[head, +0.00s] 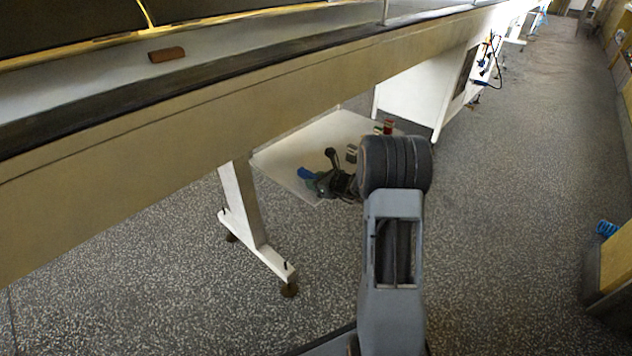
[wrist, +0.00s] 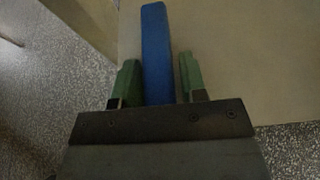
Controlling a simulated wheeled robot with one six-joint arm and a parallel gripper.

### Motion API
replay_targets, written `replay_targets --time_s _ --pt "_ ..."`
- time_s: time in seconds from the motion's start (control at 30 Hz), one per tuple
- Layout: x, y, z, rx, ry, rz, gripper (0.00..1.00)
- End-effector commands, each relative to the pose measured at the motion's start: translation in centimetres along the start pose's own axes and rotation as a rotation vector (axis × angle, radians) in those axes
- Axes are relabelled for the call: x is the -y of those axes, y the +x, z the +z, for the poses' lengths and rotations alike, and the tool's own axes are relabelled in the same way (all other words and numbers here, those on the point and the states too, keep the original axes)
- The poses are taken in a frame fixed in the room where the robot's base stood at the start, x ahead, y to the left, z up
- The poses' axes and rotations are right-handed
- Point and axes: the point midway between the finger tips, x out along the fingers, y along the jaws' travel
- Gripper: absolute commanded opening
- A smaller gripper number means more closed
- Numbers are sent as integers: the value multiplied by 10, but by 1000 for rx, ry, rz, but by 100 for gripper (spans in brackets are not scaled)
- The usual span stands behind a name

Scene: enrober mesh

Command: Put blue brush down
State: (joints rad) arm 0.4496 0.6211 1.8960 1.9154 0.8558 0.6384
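The blue brush (wrist: 157,55) shows as a long blue bar between the two green fingers of my gripper (wrist: 161,82) in the wrist view. The fingers are drawn in close around it, with a thin gap seeming to show on its right side. It points forward past the fingertips. In the head view a small blue end of the brush (head: 306,173) shows left of my gripper (head: 322,183), over the pale shelf (head: 290,150) under the conveyor. Whether the brush touches the shelf is not clear. My arm hides part of the shelf.
A red-topped item (head: 388,126) and a small grey-brown item (head: 351,153) stand at the shelf's far side. A white support leg (head: 243,205) is left of my gripper. The conveyor frame (head: 200,130) runs overhead, with a brown block (head: 167,54) on its ledge.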

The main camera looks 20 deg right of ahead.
Motion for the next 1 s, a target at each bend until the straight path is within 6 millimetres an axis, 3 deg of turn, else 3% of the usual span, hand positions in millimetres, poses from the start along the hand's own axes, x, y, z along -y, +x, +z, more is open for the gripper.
replay_targets --time_s 0.17,0.53,1.0 --pt "0 0 0 0 0 0 56" --pt "0 -6 6 0 1 -1 57" --pt "1 -92 6 0 1 -3 57"
